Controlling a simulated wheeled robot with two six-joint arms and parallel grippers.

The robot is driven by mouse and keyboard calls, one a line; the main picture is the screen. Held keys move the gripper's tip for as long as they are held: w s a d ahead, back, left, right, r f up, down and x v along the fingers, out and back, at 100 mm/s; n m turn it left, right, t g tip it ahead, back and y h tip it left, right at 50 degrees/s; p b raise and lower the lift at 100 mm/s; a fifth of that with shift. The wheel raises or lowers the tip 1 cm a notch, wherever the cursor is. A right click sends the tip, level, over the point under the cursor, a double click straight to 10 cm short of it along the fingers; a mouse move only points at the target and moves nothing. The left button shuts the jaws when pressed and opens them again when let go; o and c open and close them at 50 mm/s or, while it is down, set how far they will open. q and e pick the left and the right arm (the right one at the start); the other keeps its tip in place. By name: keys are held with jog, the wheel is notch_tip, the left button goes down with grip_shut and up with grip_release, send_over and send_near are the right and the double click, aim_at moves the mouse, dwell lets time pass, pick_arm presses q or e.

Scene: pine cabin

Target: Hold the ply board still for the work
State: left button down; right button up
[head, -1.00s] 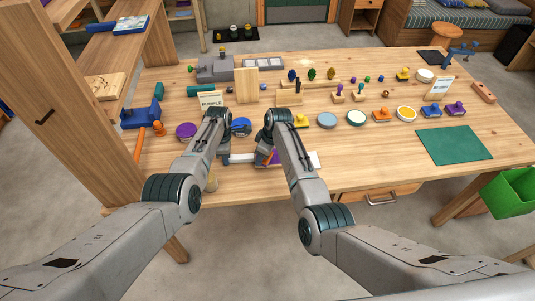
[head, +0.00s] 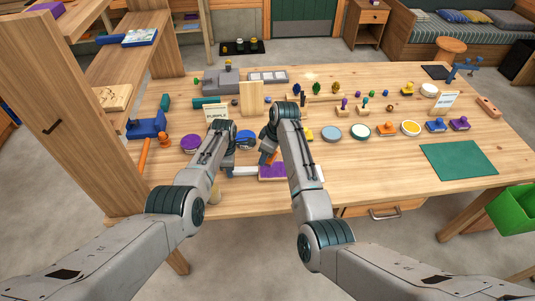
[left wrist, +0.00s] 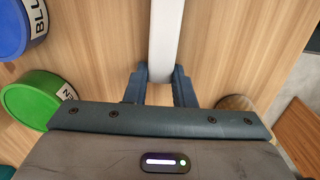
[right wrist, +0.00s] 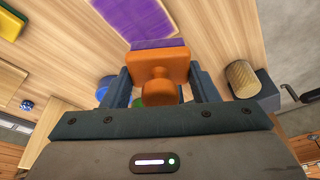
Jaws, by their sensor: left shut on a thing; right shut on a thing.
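My left gripper (left wrist: 160,76) is shut on a narrow pale strip (left wrist: 166,40). In the head view this strip (head: 243,170) lies along the near edge of the bench, with a purple rectangle (head: 272,172) beside it; I cannot tell whether it is the ply board's edge. My right gripper (right wrist: 155,85) is shut on an orange stamp (right wrist: 158,72) with a knob handle. The stamp is close to a purple gridded patch (right wrist: 133,18), which continues past its far edge. The left fingertips are partly hidden by the arm in the head view.
A blue tub (left wrist: 12,28) and a green tub (left wrist: 38,98) stand left of my left gripper. A wooden cylinder (right wrist: 243,78) is near the front edge. An upright wooden panel (head: 252,98) stands behind. Stamps and ink pads line the right; a green mat (head: 458,160) is clear.

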pick_arm(q)
jog(key=c, duration=1.1)
grip_release()
jog(key=shift+c, duration=0.2)
jog(key=shift+r, duration=0.15)
notch_tip(320, 180, up, 12)
